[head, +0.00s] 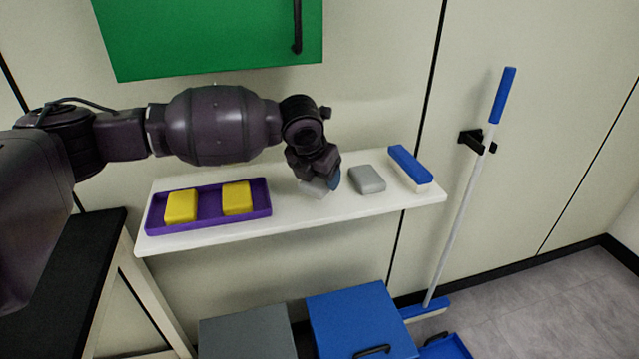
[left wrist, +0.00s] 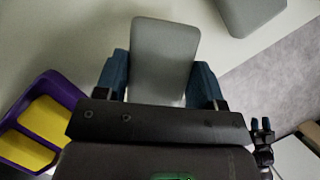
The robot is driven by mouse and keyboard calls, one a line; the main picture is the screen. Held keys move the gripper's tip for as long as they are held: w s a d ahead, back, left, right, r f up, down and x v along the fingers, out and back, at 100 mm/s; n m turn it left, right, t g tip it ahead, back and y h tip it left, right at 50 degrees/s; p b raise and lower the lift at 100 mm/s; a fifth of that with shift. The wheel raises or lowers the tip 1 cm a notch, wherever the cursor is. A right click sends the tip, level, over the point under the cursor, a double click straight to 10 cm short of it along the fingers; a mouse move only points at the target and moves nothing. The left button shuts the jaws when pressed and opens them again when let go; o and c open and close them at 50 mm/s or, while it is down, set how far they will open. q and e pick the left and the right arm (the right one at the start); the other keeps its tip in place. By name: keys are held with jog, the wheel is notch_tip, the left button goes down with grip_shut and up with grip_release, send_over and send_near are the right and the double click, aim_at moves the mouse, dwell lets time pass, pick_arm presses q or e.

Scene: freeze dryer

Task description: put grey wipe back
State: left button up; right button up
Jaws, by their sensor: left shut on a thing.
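My left gripper (head: 325,186) is over the middle of the white wall shelf (head: 290,217), pointing down. It is shut on a grey wipe (left wrist: 163,60), which sits between the two blue fingers in the left wrist view. In the head view only a pale part of this wipe (head: 315,188) shows under the gripper, at or just above the shelf; I cannot tell if it touches. A second grey wipe (head: 367,179) lies on the shelf just right of the gripper. It also shows at the top right of the left wrist view (left wrist: 250,12).
A purple tray (head: 208,217) with two yellow sponges (head: 181,206) stands on the shelf's left. A blue-and-white brush (head: 409,166) lies at its right end. A green cabinet (head: 210,35) hangs above. Blue (head: 360,318) and grey (head: 248,335) bins stand below. A broom (head: 470,190) hangs at right.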

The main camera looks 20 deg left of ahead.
pick_arm(q)
notch_tip(320, 180, down, 2)
jog(key=shift+w+a+f, duration=0.1)
jog(key=shift+w+f, duration=0.1)
jog(key=shift+f, duration=0.05)
jog(key=shift+r, duration=0.1)
jog(key=o, duration=0.8)
jog(key=shift+o, duration=0.2)
